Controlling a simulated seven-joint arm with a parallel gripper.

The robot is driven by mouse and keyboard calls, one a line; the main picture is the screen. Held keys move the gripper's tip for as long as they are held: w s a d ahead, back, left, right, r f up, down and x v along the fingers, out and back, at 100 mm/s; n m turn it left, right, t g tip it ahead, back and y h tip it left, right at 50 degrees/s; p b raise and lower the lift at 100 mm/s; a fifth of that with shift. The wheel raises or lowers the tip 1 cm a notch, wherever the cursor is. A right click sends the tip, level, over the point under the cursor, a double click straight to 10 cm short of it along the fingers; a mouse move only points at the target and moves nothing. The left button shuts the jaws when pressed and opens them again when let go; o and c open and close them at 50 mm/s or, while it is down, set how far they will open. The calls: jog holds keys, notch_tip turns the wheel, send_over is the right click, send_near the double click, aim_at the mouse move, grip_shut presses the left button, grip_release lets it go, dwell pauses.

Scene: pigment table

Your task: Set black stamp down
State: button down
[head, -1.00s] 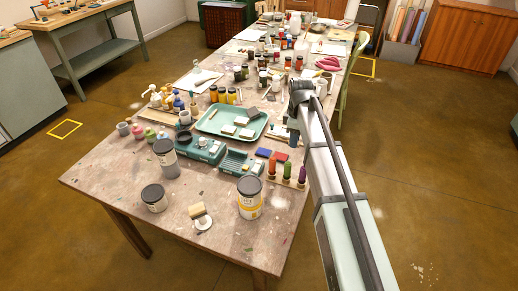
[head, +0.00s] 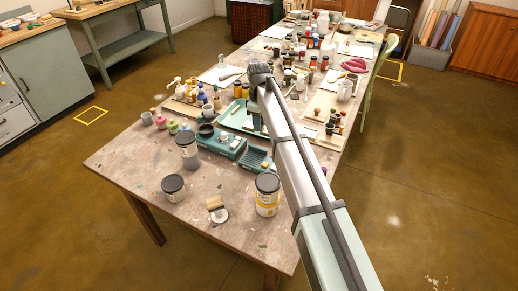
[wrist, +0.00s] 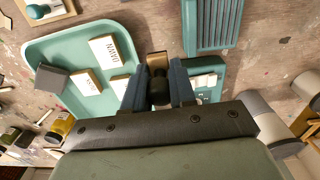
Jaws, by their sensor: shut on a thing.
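My gripper (wrist: 158,77) is shut on the black stamp (wrist: 158,90), a dark rounded handle between the two blue fingers in the wrist view. A tan piece (wrist: 157,61) shows just beyond the fingertips; I cannot tell whether it belongs to the stamp. The teal tray (wrist: 75,37) lies to the left below, with pale labelled blocks (wrist: 103,49) and a dark grey block (wrist: 52,79) in it. In the head view my gripper (head: 256,122) is at the right part of the tray (head: 230,119). The stamp cannot be made out there, and its height above the surface is unclear.
A teal ridged box (wrist: 212,24) and a teal device (head: 222,142) stand close to the gripper. My arm hides part of the table's right side. Bare wood shows at the near left.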

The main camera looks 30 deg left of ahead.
jog(key=shift+f, duration=5)
jog(key=shift+f, duration=0.15)
jog(key=c, duration=0.9)
grip_release()
notch_tip(320, 180, up, 12)
jog(key=shift+r, duration=0.15)
